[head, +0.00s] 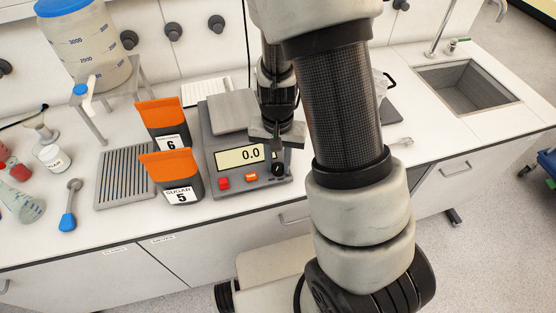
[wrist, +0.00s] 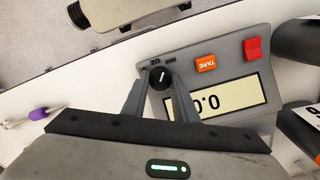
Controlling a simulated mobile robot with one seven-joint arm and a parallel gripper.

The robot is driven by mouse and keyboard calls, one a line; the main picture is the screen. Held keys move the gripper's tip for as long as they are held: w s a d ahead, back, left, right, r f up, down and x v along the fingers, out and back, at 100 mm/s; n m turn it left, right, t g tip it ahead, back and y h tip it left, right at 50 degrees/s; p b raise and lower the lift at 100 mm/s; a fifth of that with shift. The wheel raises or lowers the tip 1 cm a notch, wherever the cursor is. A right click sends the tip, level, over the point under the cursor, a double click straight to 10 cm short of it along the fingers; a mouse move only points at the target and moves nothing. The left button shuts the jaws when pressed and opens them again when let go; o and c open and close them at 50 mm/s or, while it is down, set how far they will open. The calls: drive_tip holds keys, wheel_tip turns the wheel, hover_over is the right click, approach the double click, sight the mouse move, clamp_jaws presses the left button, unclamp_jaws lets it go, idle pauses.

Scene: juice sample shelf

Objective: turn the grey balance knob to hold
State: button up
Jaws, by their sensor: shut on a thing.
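The balance (head: 217,147) stands on the white bench with its display reading 0.0. Its balance knob (wrist: 161,75) looks dark grey to black, with a white pointer line, at the balance's front corner. Small marks beside the knob are too small to read surely. My gripper (wrist: 161,88) comes down over this corner with one finger on each side of the knob, shut on it. In the head view my gripper (head: 276,152) hides part of the balance's right side, and the knob (head: 277,170) shows just below the fingers.
An orange TARE button (wrist: 206,64) and a red button (wrist: 253,48) sit beside the display. Two orange-topped sugar pouches (head: 160,113) (head: 168,162) stand left of the balance, near a ribbed tray (head: 124,178). A sink (head: 467,90) is at the right.

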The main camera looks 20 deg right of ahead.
drive_tip(key=shift+m, duration=0.8)
drive_tip(key=o, duration=0.8)
wheel_tip(320, 180, up, 18)
drive_tip(key=shift+f+p, duration=0.25)
drive_tip(key=shift+p, duration=0.8)
wheel_tip(320, 180, up, 9)
drive_tip(key=n+t+y, duration=0.1)
drive_tip(key=n+t, duration=0.2)
hover_over(278, 165)
drive_tip(key=s, duration=0.5)
drive_tip(key=s+r+n+t, duration=0.1)
drive_tip(key=s, duration=0.1)
drive_tip(key=s+r+n, duration=0.1)
drive_tip(key=s+r, duration=0.1)
drive_tip(key=s, duration=0.1)
drive_tip(key=s+r+n+t, duration=0.1)
drive_tip(key=s+n, duration=0.1)
drive_tip(key=shift+s+r+t+h, duration=0.15)
drive_tip(key=shift+r+t+h, duration=0.15)
drive_tip(key=shift+r+h, duration=0.1)
